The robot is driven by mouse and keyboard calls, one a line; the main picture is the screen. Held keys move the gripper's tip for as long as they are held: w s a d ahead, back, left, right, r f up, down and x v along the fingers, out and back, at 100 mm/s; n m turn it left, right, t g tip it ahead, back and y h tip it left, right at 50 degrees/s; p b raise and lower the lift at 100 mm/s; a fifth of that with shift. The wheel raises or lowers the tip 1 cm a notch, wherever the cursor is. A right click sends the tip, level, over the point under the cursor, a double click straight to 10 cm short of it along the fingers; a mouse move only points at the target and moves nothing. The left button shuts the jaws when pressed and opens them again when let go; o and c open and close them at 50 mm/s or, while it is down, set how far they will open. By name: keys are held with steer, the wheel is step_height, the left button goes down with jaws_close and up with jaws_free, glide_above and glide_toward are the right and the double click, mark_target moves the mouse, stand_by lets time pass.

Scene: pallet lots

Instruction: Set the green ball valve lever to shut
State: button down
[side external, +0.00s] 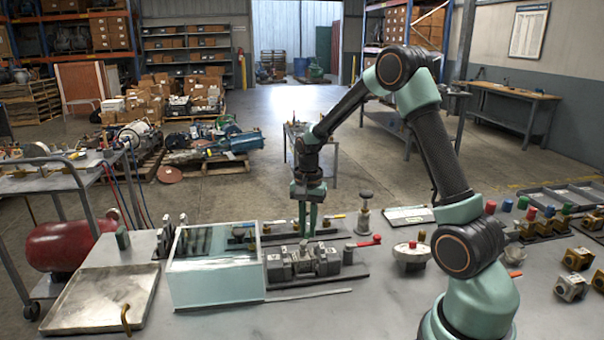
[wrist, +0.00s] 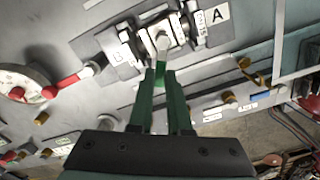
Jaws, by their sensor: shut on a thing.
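The valve is a dark grey body (side external: 302,262) on a plate on the grey table. In the wrist view the valve body (wrist: 128,48) has a pale hub, with a label A (wrist: 217,14) on one side and a label B on the other. The green lever (wrist: 161,73) runs from the hub toward my gripper, roughly across the line from A to B. My gripper (wrist: 160,82) is shut on the lever, with one green finger on each side. In the side view my gripper (side external: 307,230) reaches down behind the valve body, and the lever is hidden.
A clear-sided box (side external: 215,282) stands just left of the valve. A red-handled lever (side external: 368,241) and a white conical thing (side external: 411,256) are to its right. A metal tray (side external: 92,300) lies at front left.

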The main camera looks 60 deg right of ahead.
steer(key=n, duration=0.2)
steer(key=w+n, duration=0.1)
steer(key=a+n, duration=0.1)
steer(key=n, duration=0.1)
steer(key=shift+w+n, duration=0.3)
steer(key=shift+w, duration=0.1)
steer(key=shift+a, duration=0.1)
steer(key=c, duration=0.8)
jaws_free()
steer(key=shift+c, duration=0.2)
steer(key=shift+r, duration=0.15)
step_height(320, 180, up, 12)
